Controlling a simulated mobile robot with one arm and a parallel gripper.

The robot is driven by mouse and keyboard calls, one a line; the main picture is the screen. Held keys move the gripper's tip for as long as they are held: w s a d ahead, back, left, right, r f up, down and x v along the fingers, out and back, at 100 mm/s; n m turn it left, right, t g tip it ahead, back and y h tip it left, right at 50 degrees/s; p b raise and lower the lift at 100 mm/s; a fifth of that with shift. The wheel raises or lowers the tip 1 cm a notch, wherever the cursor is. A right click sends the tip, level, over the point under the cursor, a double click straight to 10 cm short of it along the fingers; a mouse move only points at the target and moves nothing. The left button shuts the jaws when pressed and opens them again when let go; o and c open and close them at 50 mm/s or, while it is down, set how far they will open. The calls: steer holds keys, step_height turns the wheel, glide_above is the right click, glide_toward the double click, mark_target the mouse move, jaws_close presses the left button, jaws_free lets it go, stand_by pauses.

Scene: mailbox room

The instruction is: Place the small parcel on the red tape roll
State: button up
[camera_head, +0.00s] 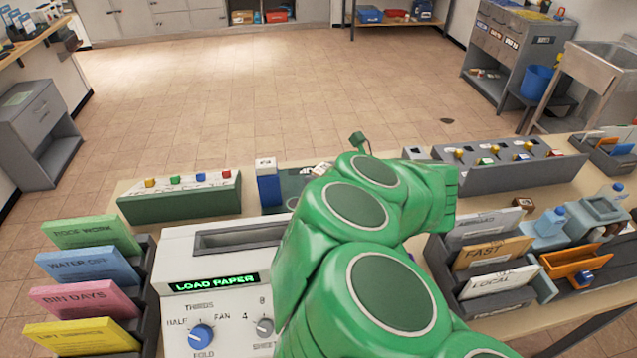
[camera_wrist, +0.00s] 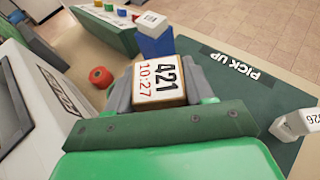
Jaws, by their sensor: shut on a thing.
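A small brown parcel (camera_wrist: 163,82) with a white label reading "421 10:27" sits between the grey fingers of my gripper (camera_wrist: 160,90) in the wrist view. My gripper is shut on it. The red tape roll (camera_wrist: 101,77) lies on the tan counter to the left of the parcel, apart from it. In the head view my green arm covers the middle of the counter. I cannot make out the gripper, parcel or tape roll there.
A dark green "PICK UP" mat (camera_wrist: 235,88) lies right of the parcel, with a blue box (camera_wrist: 155,42) behind and a white tagged item (camera_wrist: 292,124) at right. The "LOAD PAPER" machine (camera_head: 222,250) stands in front. A green button panel (camera_head: 180,200) stands at back left.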

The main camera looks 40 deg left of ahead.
steer(key=shift+w+a+f, duration=2.2)
steer(key=shift+a+f, duration=0.15)
steer(key=shift+w+a+f, duration=2.15)
steer(key=shift+a+f, duration=0.15)
steer(key=shift+f, duration=1.6)
steer(key=shift+f, duration=0.1)
steer(key=o, duration=1.1)
steer(key=shift+v, duration=3.8)
